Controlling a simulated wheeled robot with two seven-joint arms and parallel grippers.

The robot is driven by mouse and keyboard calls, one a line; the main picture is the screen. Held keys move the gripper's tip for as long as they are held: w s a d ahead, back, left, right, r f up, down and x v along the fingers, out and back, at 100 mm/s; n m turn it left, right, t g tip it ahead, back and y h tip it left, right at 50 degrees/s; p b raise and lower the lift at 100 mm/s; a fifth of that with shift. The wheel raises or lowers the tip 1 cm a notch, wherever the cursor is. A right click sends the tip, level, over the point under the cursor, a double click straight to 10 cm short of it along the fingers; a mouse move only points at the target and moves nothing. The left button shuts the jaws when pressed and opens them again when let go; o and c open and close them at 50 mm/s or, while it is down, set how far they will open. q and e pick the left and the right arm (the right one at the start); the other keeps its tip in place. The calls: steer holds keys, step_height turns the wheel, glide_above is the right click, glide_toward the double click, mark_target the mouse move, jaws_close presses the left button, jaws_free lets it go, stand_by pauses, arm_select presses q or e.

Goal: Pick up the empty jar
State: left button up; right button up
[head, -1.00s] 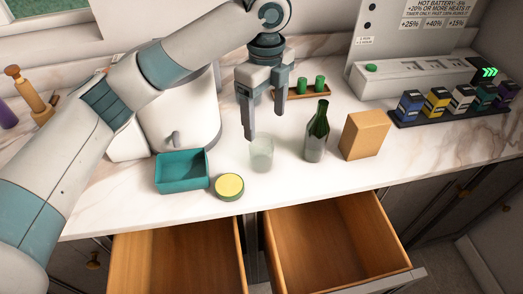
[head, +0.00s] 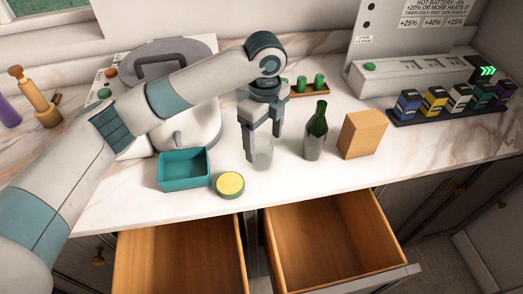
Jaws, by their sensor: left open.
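The empty jar (head: 264,157) is a small clear glass jar standing upright on the marble counter, left of the green bottle. My left gripper (head: 263,146) points down over it and is open. One finger is at the jar's left side, and the other is at its far right. The finger on the left partly overlaps the jar in the picture, and I cannot tell whether either finger touches it. My right gripper is out of view.
A teal tray (head: 184,184) and a yellow-topped round tin (head: 230,184) lie left of the jar. A green bottle (head: 316,135) and a cardboard box (head: 362,135) stand to the right. Two open drawers (head: 335,245) jut out below the counter's front edge.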

arm_select(q)
steer(key=shift+a+f, duration=0.15)
steer(key=shift+f, duration=0.2)
steer(key=f, duration=0.1)
steer(key=f+p, duration=0.2)
steer(key=shift+w+a, duration=0.15)
steer(key=shift+a, duration=0.1)
steer(key=shift+f, duration=0.55)
steer(key=c, duration=1.3)
